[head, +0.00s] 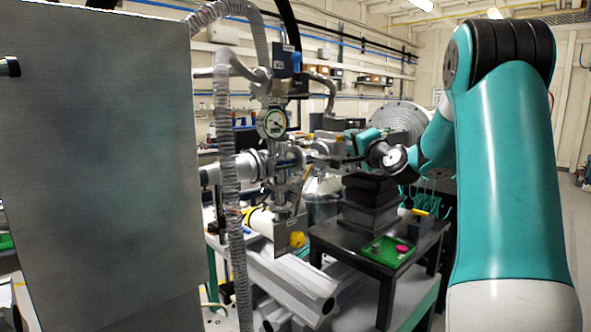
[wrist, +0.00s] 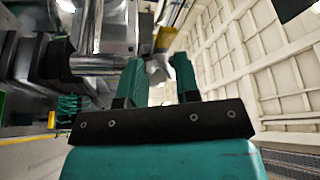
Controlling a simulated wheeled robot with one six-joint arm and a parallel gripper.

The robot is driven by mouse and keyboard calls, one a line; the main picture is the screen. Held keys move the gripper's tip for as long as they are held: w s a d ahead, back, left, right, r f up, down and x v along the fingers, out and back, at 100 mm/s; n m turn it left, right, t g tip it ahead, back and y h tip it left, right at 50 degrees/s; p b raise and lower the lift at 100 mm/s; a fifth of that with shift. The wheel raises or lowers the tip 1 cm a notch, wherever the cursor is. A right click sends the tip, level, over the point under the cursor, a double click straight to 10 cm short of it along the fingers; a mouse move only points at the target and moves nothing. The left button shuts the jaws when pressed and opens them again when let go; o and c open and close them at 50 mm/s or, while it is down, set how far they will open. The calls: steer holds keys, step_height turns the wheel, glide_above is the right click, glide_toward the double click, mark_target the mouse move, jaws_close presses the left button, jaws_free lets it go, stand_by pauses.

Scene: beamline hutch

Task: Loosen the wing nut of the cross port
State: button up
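The metal cross port (head: 285,158) stands left of centre in the head view, with a round dial gauge (head: 272,123) above it and flanged arms to the sides. My gripper (head: 328,150) reaches in from the right, its tips close to the right side of the cross. I cannot tell whether they touch it. In the wrist view my gripper (wrist: 158,62) shows two teal fingers spread apart, with a gap between them. A small grey part shows in or behind this gap. I cannot make out the wing nut clearly in either view.
A large grey panel (head: 100,160) fills the left. A black stand (head: 350,240) holds a green tray (head: 385,252) with small parts, below my arm. Metal rails (head: 290,282) lie below the cross.

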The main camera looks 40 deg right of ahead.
steer(key=s+a+m+g+p, duration=0.1)
steer(key=s+a+m+p, duration=0.15)
steer(key=s, duration=0.55)
steer(key=s+a+m+g+p, duration=0.1)
steer(key=s+a+m, duration=0.2)
steer(key=s, duration=0.6)
steer(key=w+a+f+n+g+y, duration=0.2)
steer(key=a+n+y, duration=0.1)
steer(key=a, duration=0.4)
steer(key=w+a+f+n+g+y, duration=0.2)
steer(key=a+n+y, duration=0.2)
steer(key=a, duration=0.4)
steer(key=w+a+f+n+g+y, duration=0.2)
steer(key=a+n+g+y, duration=0.1)
steer(key=a, duration=0.4)
steer(key=shift+a+f+n+y, duration=0.15)
steer(key=shift+n+y, duration=0.15)
steer(key=shift+n, duration=0.15)
